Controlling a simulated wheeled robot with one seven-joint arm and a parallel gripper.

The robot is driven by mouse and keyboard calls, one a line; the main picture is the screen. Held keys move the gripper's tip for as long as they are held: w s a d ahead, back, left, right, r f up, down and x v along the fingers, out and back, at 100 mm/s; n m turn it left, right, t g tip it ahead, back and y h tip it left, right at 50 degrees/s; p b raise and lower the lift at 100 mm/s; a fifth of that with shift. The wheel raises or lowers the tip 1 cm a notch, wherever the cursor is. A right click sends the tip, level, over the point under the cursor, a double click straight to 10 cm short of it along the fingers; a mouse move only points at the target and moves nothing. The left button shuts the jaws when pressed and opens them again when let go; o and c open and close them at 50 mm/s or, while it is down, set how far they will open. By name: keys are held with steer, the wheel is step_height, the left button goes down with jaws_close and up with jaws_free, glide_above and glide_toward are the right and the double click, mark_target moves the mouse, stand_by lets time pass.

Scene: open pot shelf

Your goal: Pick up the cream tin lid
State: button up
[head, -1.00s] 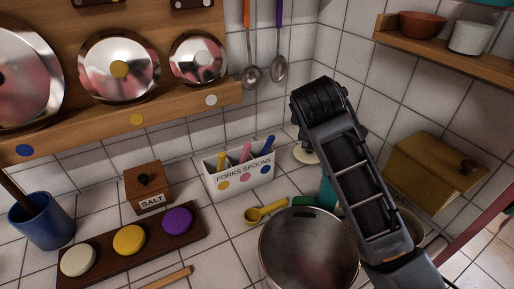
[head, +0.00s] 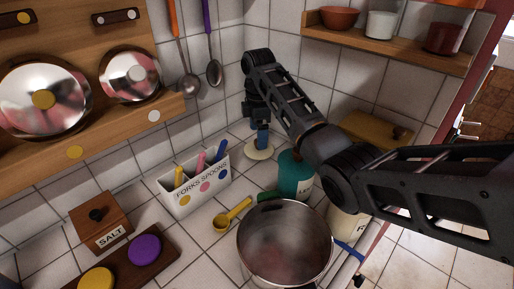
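A round cream lid (head: 259,152) lies on the tiled counter in the far corner, right of the cutlery box. A short blue part stands upright above its middle; I cannot tell whether it is a knob of the lid. My gripper (head: 261,138) points down directly over the lid, by this blue part. The fingers are small and dark, so I cannot tell whether they are open or shut, or touch the lid. A cream tin (head: 345,225) with lettering stands right of the steel pot, partly hidden behind my arm.
A teal tin (head: 294,178) stands just right of the lid, below my arm. The cutlery box (head: 195,190) is to the left. A large steel pot (head: 285,243) and a yellow spoon (head: 231,216) are in front. A wall shelf (head: 390,43) hangs at upper right.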

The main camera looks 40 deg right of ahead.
steer(key=shift+s+f+p, duration=0.15)
steer(key=shift+f+p, duration=0.15)
steer(key=shift+f, duration=1.6)
steer(key=shift+c, duration=0.3)
steer(key=shift+s+a+f, duration=0.1)
steer(key=shift+f, duration=0.1)
steer(key=c, duration=1.6)
steer(key=shift+r, duration=0.15)
